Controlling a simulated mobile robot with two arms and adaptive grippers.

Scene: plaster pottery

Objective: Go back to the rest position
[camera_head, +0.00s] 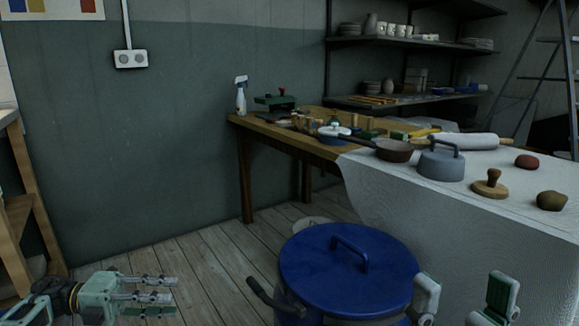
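My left gripper (172,294) is at the lower left, low over the wooden floor, its fingers pointing right. It is seen from the side, so I cannot tell how far apart its fingers are. My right gripper (465,284) shows at the bottom right, cut off by the lower edge. Its two fingers are wide apart with nothing between them, in front of the white-covered part of the table.
A large blue lidded bin (318,272) stands between my grippers. The table (470,222) behind it bears a grey lidded pot (441,163), a brown pan (394,151), a rolling pin (464,141) and clay lumps. A wooden frame (28,228) stands at the left edge.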

